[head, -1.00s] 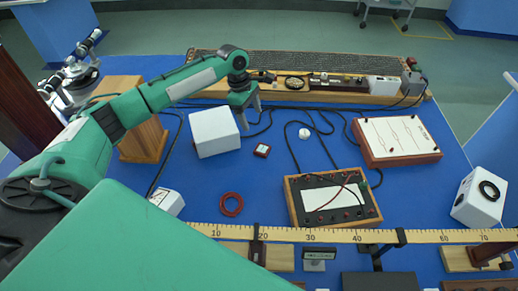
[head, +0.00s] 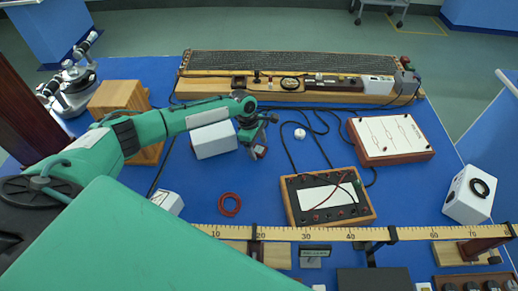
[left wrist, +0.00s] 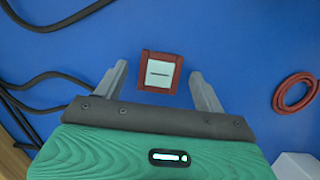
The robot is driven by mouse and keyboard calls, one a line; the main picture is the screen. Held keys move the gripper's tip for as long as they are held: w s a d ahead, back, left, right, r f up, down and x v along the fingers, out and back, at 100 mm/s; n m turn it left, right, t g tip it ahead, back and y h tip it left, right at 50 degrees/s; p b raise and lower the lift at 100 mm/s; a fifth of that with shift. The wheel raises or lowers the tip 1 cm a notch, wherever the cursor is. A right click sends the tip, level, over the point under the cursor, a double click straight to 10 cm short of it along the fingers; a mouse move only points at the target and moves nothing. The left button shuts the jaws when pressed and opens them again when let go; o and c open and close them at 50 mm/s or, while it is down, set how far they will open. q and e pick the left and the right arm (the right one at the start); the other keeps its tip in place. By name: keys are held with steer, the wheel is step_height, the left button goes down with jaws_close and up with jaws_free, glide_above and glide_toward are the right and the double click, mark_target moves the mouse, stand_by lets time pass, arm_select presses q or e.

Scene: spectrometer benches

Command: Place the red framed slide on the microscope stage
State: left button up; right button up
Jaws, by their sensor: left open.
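The red framed slide (left wrist: 160,72) lies flat on the blue bench, a dark red square frame around a pale centre with a dark line. In the head view the slide (head: 261,152) is partly hidden by my left gripper (head: 255,152). In the left wrist view my left gripper (left wrist: 157,88) is open, one finger on each side of the slide and apart from it. The microscope (head: 72,85) stands at the far left of the bench in the head view; its stage is hard to make out. My right gripper is not in view.
A white box (head: 213,140) stands close left of my gripper, with a wooden block (head: 118,97) beyond it. A red ring (head: 230,204) and cables (head: 290,150) lie nearby. A long ruler (head: 330,234) crosses the front.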

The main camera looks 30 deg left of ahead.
arm_select(q)
steer(key=shift+f, duration=0.25)
steer(key=c, duration=1.1)
steer(key=shift+r, duration=0.1)
steer(key=shift+c, duration=0.2)
